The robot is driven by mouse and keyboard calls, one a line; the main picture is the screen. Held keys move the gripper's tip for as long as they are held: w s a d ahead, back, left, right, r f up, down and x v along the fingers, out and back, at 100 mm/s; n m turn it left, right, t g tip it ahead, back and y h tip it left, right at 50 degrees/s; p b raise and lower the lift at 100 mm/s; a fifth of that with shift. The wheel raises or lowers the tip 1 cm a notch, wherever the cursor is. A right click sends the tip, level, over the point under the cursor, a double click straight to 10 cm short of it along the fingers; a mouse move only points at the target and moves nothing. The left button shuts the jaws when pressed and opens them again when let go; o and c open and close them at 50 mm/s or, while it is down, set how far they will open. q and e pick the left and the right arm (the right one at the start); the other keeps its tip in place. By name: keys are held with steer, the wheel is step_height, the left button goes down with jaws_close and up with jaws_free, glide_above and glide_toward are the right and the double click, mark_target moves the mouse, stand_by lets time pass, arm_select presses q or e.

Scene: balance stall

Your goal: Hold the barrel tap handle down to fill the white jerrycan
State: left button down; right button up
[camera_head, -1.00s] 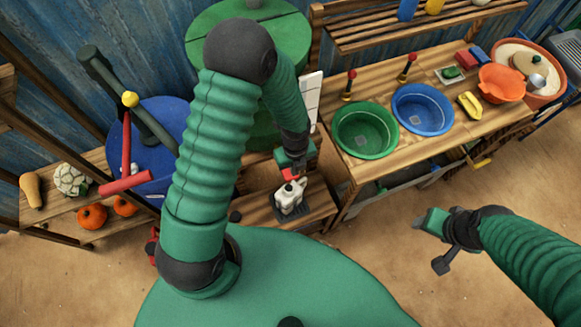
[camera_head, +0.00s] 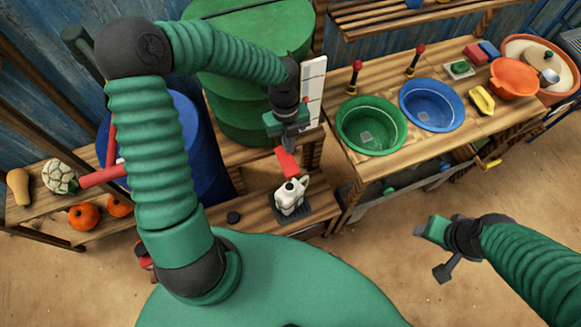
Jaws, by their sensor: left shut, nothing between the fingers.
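The white jerrycan (camera_head: 290,197) stands upright on a dark grate on the low wooden bench, below the tap. The red tap handle (camera_head: 287,163) shows just above and behind the can, in front of the green barrel (camera_head: 240,112). My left gripper (camera_head: 289,143) is shut and empty, pointing down above the red handle, apparently apart from it. The tap's spout and any stream are too small or hidden to tell. My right gripper (camera_head: 424,230) hangs over the floor at the right, away from the can; its fingers are not clear.
A white panel (camera_head: 313,92) stands right of the barrel, close to my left gripper. The table at right bears a green basin (camera_head: 371,127) and a blue basin (camera_head: 432,104). A blue barrel (camera_head: 197,150) stands behind my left arm.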

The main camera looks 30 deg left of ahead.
mark_target(291, 170)
arm_select(q)
steer(key=shift+r, duration=0.1)
steer(key=f, duration=0.6)
steer(key=d+f, duration=0.1)
steer(key=f, duration=0.3)
steer(key=shift+s, duration=0.4)
steer(key=shift+b, duration=0.3)
